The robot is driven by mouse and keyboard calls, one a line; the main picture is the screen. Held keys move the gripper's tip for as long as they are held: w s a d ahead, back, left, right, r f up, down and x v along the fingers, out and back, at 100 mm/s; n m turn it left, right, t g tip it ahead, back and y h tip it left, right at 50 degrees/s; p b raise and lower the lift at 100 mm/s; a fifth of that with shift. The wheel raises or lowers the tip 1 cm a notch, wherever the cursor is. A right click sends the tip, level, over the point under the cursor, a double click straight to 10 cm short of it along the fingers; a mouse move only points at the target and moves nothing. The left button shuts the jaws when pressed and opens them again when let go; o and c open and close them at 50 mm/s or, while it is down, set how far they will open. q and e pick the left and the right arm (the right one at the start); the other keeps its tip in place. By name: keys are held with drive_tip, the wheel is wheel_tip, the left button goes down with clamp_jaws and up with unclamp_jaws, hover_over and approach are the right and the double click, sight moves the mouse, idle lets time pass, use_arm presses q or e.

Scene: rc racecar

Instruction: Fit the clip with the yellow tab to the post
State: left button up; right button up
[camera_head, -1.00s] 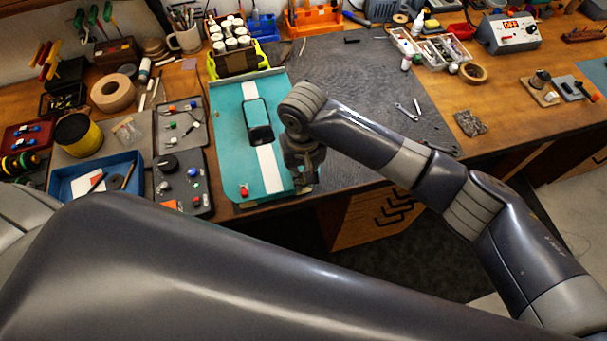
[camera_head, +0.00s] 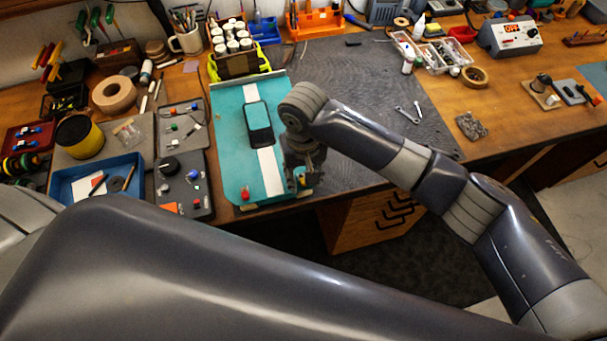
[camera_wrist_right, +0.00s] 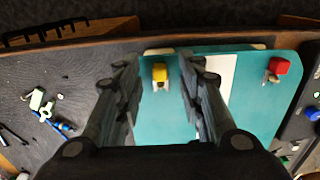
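The clip with the yellow tab (camera_wrist_right: 160,73) is on the teal car body shell, near its edge, with small metal parts under the tab. It also shows in the head view (camera_head: 303,180), just below my right gripper (camera_head: 300,182). In the right wrist view my right gripper (camera_wrist_right: 160,70) is open, with its fingers on both sides of the clip and gaps between. I cannot make out a separate post or tell whether the clip is around one. My left gripper is out of view.
The teal body shell (camera_head: 231,150) has a white stripe and a dark window. A clip with a red tab (camera_wrist_right: 279,66) sits at its other corner. Trays of small parts (camera_head: 182,185) lie to the left. A dark mat (camera_head: 370,80) with small wrenches (camera_head: 408,113) lies to the right.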

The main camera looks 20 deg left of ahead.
wheel_tip(320, 180, up, 12)
drive_tip(key=shift+f, duration=0.2)
idle(0.7)
